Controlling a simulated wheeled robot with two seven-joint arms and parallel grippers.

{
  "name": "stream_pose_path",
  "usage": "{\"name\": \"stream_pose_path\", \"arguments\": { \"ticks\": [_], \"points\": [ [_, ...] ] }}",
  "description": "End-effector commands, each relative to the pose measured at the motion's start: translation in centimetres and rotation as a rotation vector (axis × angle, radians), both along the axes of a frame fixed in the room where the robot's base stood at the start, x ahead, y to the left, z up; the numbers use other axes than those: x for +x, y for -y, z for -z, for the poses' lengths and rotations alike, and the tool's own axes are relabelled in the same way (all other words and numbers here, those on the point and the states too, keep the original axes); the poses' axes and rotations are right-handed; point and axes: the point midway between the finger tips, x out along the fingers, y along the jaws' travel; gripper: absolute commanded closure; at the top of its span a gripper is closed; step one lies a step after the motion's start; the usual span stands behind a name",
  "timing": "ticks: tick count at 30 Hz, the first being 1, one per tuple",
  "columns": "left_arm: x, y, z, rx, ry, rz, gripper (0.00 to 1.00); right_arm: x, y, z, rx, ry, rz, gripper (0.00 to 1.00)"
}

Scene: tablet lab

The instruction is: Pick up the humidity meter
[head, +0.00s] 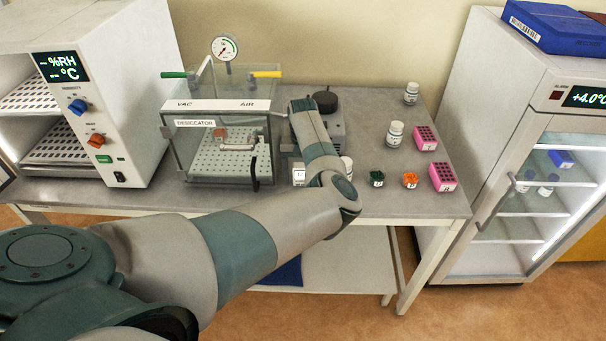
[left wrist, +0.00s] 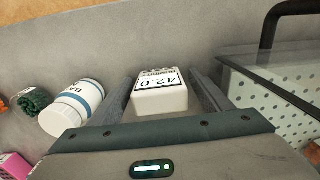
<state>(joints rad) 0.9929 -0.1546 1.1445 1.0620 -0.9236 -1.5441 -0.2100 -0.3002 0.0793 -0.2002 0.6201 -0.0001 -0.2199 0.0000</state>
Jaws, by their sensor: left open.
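The humidity meter (left wrist: 161,98) is a small white box with a display reading 42.0, seen upside down in the left wrist view. In the head view the meter (head: 299,175) is on the grey bench, in front of the desiccator's right side, partly beside my arm. My left gripper (left wrist: 163,82) is open, with one finger on each side of the meter. I cannot tell whether either finger touches it. In the head view my left forearm hides most of this gripper. My right gripper is not in view.
The desiccator (head: 216,105) stands close to the meter on one side, and a white bottle (left wrist: 71,109) on the other. Green (head: 377,178) and orange (head: 410,180) small items and pink racks (head: 443,177) are farther right. An incubator (head: 85,95) and a glass-door fridge (head: 535,185) flank the bench.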

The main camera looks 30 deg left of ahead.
Motion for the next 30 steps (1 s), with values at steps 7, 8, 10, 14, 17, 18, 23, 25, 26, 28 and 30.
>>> {"name": "stream_pose_path", "arguments": {
  "ticks": [7,8,10,14,17,18,23,25,26,28,30],
  "points": [
    [0.0,0.0,0.0,0.0,0.0,0.0,0.5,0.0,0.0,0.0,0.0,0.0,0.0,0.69],
    [0.0,0.0,0.0,0.0,0.0,0.0,0.57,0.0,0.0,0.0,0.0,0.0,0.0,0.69],
    [0.0,0.0,0.0,0.0,0.0,0.0,0.73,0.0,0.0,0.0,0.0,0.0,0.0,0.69],
    [0.0,0.0,-0.1,0.0,0.0,0.0,0.73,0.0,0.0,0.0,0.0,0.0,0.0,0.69],
    [0.0,0.0,-0.1,0.0,0.0,0.001,0.73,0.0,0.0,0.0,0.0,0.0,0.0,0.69],
    [0.0,0.0,-0.1,0.001,0.001,0.0,0.73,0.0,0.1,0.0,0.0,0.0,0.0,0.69],
    [0.1,0.0,-0.5,0.001,0.002,0.001,0.73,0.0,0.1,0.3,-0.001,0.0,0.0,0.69],
    [0.1,0.0,-0.9,0.001,0.001,0.001,0.73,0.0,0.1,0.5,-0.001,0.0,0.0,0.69],
    [0.1,0.0,-1.2,0.001,0.002,0.0,0.73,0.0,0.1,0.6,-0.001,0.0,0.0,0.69],
    [0.1,0.0,-2.0,0.002,0.003,0.001,0.73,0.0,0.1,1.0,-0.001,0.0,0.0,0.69],
    [0.1,0.0,-3.0,0.002,0.003,0.0,0.73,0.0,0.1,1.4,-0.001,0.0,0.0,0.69]
  ]
}}
